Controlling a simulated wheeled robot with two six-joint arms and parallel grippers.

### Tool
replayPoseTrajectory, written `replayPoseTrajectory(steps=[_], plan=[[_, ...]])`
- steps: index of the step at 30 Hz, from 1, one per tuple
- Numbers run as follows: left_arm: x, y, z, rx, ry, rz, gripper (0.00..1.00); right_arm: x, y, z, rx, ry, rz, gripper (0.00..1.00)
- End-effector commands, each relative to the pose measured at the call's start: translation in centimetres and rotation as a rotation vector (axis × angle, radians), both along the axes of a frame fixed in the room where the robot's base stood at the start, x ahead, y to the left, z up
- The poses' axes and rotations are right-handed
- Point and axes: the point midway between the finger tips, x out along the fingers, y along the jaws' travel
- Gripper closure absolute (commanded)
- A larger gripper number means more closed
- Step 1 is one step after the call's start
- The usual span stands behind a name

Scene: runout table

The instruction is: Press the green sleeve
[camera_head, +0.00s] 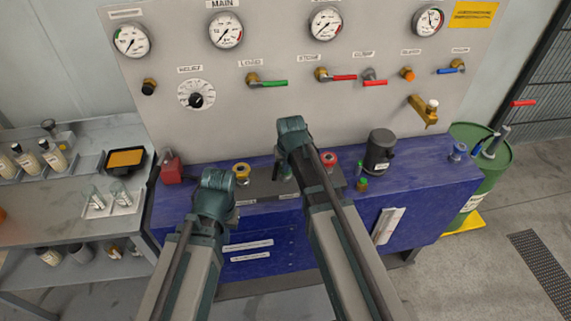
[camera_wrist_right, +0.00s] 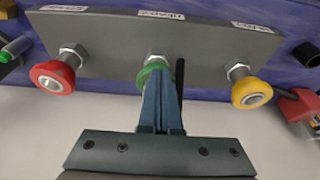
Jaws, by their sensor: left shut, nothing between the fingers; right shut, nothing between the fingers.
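The green sleeve (camera_wrist_right: 151,70) is a ring around a metal fitting in the middle of a grey block. In the right wrist view, my right gripper (camera_wrist_right: 162,88) is shut and empty, its blue fingers pointing at the sleeve and covering its lower middle. I cannot tell whether the tips touch it. In the head view a little of the green sleeve (camera_head: 287,172) shows beside my right arm, which hides most of the spot. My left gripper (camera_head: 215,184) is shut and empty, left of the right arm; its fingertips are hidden.
A red sleeve (camera_wrist_right: 52,78) and a yellow sleeve (camera_wrist_right: 250,92) flank the green one on the grey block (camera_wrist_right: 110,42). A dark motor (camera_head: 379,152) stands to the right on the blue bench (camera_head: 430,172). A red box (camera_head: 171,168) stands at the left. Gauges and valves line the panel (camera_head: 270,57).

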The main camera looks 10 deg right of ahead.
Motion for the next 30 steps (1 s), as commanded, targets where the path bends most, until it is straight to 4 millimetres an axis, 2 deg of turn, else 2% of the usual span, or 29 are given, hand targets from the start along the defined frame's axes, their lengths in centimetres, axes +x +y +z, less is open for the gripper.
replayPoseTrajectory(steps=[8, 14, 20, 30], plan=[[0.0, 0.0, 0.2, 0.000, 0.000, 0.000, 1.00, -0.1, 0.0, 0.2, 0.000, 0.003, 0.000, 1.00], [0.0, 0.0, 1.5, 0.000, 0.000, -0.001, 1.00, -0.5, 0.0, 1.5, 0.000, 0.003, 0.000, 1.00], [0.0, 0.0, 4.0, 0.000, 0.000, -0.001, 1.00, -1.2, 0.0, 4.0, 0.000, 0.002, 0.000, 1.00], [0.0, 0.0, 9.4, -0.001, 0.000, 0.003, 1.00, -2.8, 0.1, 9.4, 0.000, 0.001, 0.000, 1.00]])
